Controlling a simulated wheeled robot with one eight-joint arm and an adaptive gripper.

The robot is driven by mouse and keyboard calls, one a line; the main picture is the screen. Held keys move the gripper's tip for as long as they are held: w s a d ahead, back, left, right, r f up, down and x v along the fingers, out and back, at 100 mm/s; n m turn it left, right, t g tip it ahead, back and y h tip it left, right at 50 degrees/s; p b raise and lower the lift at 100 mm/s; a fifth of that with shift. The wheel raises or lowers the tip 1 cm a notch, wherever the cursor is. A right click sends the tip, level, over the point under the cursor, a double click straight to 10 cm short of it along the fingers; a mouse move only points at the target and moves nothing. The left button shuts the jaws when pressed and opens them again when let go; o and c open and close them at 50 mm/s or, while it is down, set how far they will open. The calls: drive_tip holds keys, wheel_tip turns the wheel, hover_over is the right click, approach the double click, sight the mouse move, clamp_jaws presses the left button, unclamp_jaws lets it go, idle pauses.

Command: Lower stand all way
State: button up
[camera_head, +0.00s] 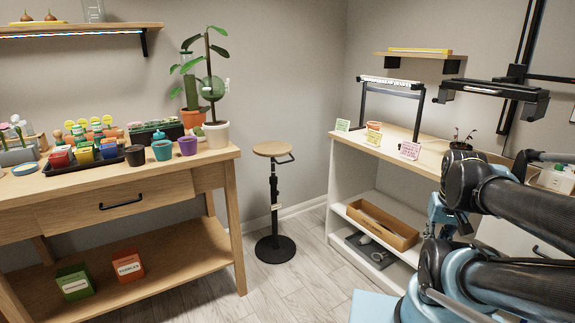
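The stand (274,190) is on the floor between the wooden table and the white shelf unit. It has a round wooden top (272,148), a thin black column and a round black base (275,250). A black handle (287,159) sticks out to the right just under the top. A small pale label (277,207) is on the column. The top is empty and stands at about the height of the tabletop. My arm fills the lower right, well apart from the stand. My gripper cannot be made out in this view.
The wooden table (120,195) at left holds pots, plants and a dark tray. The white shelf unit (340,180) at right carries a lamp frame (392,85), cards and an open wooden box (382,224). Floor (310,250) is clear in front of the stand.

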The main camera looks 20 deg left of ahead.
sight(287, 162)
drive_tip(key=w+a+r+m+t+y, duration=0.1)
drive_tip(key=w+a+r+t+y, duration=0.2)
drive_tip(key=w+a, duration=0.95)
drive_tip(key=w+a+r+m+t+y, duration=0.1)
drive_tip(key=w+a+r+y, duration=0.35)
drive_tip(key=w+a, duration=0.85)
drive_tip(key=w+a+f+m+t+y, duration=0.1)
drive_tip(key=w+a+f, duration=0.3)
drive_tip(key=w+a, duration=0.5)
drive_tip(key=w+a+f+m+t+y, duration=0.1)
drive_tip(key=w+a+f, duration=0.4)
drive_tip(key=w+a, duration=0.5)
drive_tip(key=w+a+f+m+t+y, duration=0.2)
drive_tip(key=w+a+f+m, duration=0.2)
drive_tip(key=w+a, duration=0.6)
drive_tip(key=shift+a+f, duration=0.2)
drive_tip(key=shift+a, duration=0.8)
drive_tip(key=shift+a+f, duration=0.2)
drive_tip(key=shift+a, duration=0.75)
drive_tip(key=shift+a+f, duration=0.2)
drive_tip(key=shift+a, duration=0.8)
clamp_jaws()
